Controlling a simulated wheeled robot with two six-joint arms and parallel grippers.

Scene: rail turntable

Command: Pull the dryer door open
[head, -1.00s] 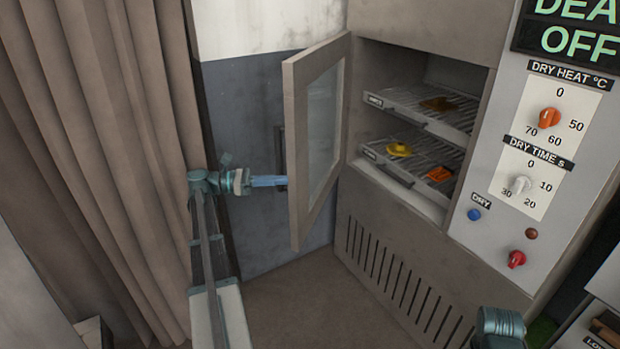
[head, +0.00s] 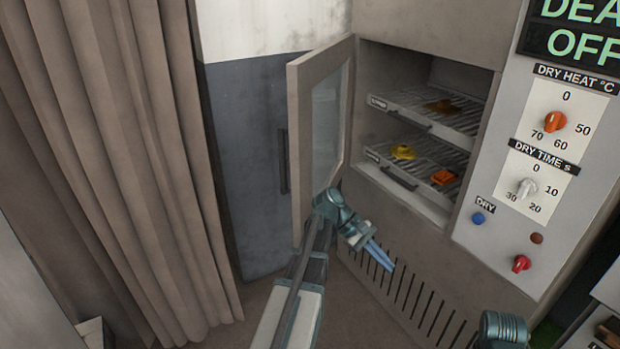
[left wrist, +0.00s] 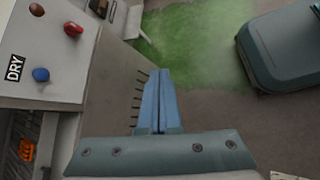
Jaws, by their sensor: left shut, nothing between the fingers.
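The dryer door (head: 302,135) with its glass pane stands swung open to the left of the dryer opening, its handle (head: 283,162) on the outer face. My left gripper (head: 384,262) is shut and empty, in front of the slotted lower panel, to the right of the door's lower edge and below the opening. Its fingers also show in the left wrist view (left wrist: 158,100), with nothing between them. My left arm hides part of the door's bottom corner. My right gripper is not visible.
Two wire racks sit in the dryer; the lower one (head: 440,160) holds a yellow piece (head: 403,151) and an orange piece (head: 445,177). A control panel (head: 545,150) with knobs is at right. A brown curtain (head: 110,150) hangs at left.

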